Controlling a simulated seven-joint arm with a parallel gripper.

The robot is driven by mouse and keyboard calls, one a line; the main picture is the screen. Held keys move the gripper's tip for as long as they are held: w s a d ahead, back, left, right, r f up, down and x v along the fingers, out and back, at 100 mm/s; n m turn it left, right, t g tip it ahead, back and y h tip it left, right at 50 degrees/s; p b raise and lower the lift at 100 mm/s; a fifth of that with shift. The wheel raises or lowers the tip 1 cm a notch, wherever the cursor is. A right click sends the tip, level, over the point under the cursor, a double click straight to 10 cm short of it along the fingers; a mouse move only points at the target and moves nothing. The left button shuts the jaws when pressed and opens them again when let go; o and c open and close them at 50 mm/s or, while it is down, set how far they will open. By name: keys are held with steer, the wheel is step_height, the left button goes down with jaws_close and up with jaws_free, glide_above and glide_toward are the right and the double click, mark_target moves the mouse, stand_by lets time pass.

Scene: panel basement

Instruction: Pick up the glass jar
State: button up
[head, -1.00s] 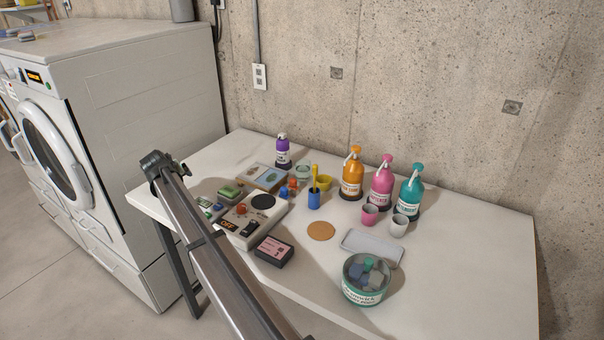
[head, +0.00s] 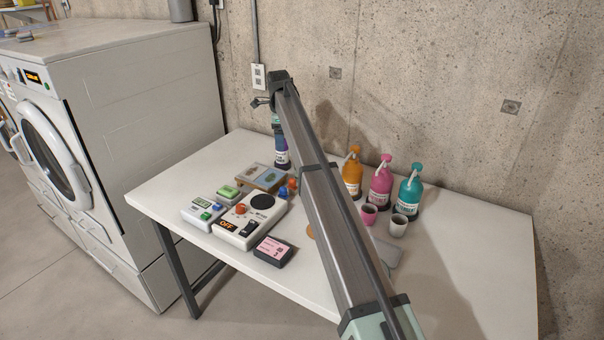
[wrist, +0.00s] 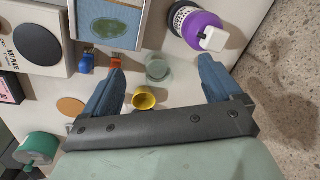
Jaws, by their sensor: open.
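The glass jar (wrist: 158,68), small, clear and pale green, stands on the table in the wrist view. In the current head view it is hidden behind my arm. My gripper (wrist: 162,64) is open and empty, its blue fingers spread to either side of the jar in the picture. The jar appears between the fingertips, slightly nearer the left one. In the head view my gripper (head: 263,102) is high near the back wall, above the table's back edge. I cannot tell the exact height left above the jar.
A yellow cup (wrist: 144,97) stands close to the jar. A purple bottle (wrist: 198,30) is right of it, and small red (wrist: 116,60) and blue (wrist: 87,64) items are left. A framed picture (wrist: 108,25) lies beyond. Orange, pink and teal pump bottles (head: 411,188) stand by the wall.

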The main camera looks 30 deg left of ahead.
steer(key=w+d+r+m+g, duration=0.1)
steer(key=w+d+m, duration=0.3)
steer(key=d+m, duration=0.15)
steer(key=shift+n+h, duration=0.25)
steer(key=shift+h, duration=0.15)
steer(key=f, duration=0.8)
steer(key=shift+s+d+f, duration=0.2)
steer(key=shift+f, duration=0.1)
steer(key=shift+s+d+f, duration=0.1)
steer(key=shift+f, duration=1.2)
steer(key=shift+s+d+f, duration=0.1)
steer(key=shift+f, duration=1.15)
steer(key=c, duration=1.2)
steer(key=shift+r, duration=0.3)
steer(key=shift+c, duration=0.2)
